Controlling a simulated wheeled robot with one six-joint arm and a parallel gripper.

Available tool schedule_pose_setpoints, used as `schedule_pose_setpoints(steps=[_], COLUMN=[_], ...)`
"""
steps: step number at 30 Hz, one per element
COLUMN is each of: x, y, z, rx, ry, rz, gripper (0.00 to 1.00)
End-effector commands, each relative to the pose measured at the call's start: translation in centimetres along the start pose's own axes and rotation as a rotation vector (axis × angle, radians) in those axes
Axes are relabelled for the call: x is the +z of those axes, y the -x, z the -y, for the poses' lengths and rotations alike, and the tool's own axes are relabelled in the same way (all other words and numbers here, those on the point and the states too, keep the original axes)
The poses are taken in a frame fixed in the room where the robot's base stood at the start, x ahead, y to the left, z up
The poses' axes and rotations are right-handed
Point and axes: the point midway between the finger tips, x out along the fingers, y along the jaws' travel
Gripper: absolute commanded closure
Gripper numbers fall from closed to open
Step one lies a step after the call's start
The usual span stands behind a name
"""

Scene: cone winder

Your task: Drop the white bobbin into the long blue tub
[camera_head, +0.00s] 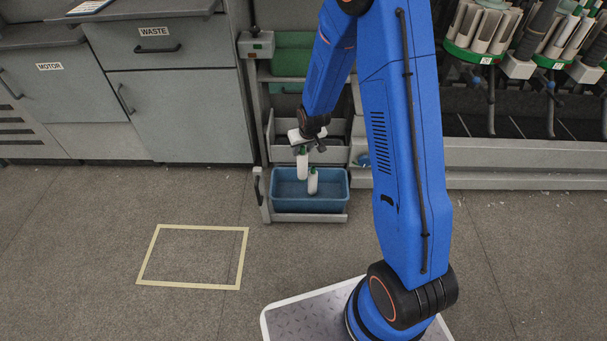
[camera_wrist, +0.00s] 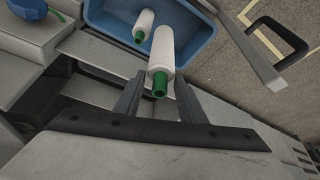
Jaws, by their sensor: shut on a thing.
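My gripper (camera_head: 306,143) is shut on a white bobbin (camera_head: 302,166) with a green end and holds it hanging down over the long blue tub (camera_head: 312,205). In the wrist view the held bobbin (camera_wrist: 161,52) lies between the two fingers (camera_wrist: 160,84), its green end towards the camera. A second white bobbin (camera_head: 313,181) with a green end is in the tub, just right of and below the held one. It also shows in the wrist view (camera_wrist: 143,22), inside the tub (camera_wrist: 197,44). The rest of the tub floor in view is bare.
The tub sits low in a grey rack (camera_head: 263,197) with shelves above it. Grey cabinets (camera_head: 180,110) stand to the left. A winder with several bobbins (camera_head: 487,30) is at the right. The floor by the yellow taped rectangle (camera_head: 193,227) is clear.

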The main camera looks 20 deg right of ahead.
Motion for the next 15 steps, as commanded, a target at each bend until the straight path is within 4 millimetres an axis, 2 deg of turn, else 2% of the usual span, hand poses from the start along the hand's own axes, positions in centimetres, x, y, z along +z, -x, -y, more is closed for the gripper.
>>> schedule_pose_setpoints(steps=[1,9,15], x=[0.5,2.5,3.4], y=[-1.0,-5.7,-8.2], z=[0.0,0.0,0.0], rx=[0.0,-0.002,-0.002], ry=[0.0,-0.001,-0.001], rz=[0.004,0.004,0.001], gripper=[0.81,0.81,0.81])
